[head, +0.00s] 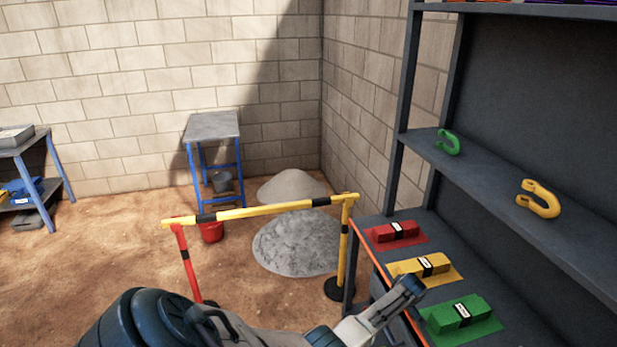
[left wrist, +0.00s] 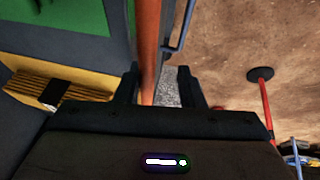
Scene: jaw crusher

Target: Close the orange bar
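The orange bar (head: 377,259) shows in the head view as a thin strip along the front edge of the grey bench (head: 365,228). In the left wrist view the orange bar (left wrist: 148,45) runs down from the top edge to between my fingers. My left gripper (head: 412,285) is over the bench's front edge in the head view. In the left wrist view my left gripper (left wrist: 158,88) is open, with the bar nearer its left finger; I cannot tell whether they touch. The bar's near end is hidden behind the gripper. My right gripper is not in view.
Red (head: 395,233), yellow (head: 420,266) and green (head: 460,315) blocks lie on the bench. A shelf (head: 480,180) above holds green and yellow shackles. A yellow-black barrier (head: 260,211) stands left of the bench, before gravel piles (head: 297,243). Open dirt floor (head: 100,255) lies left.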

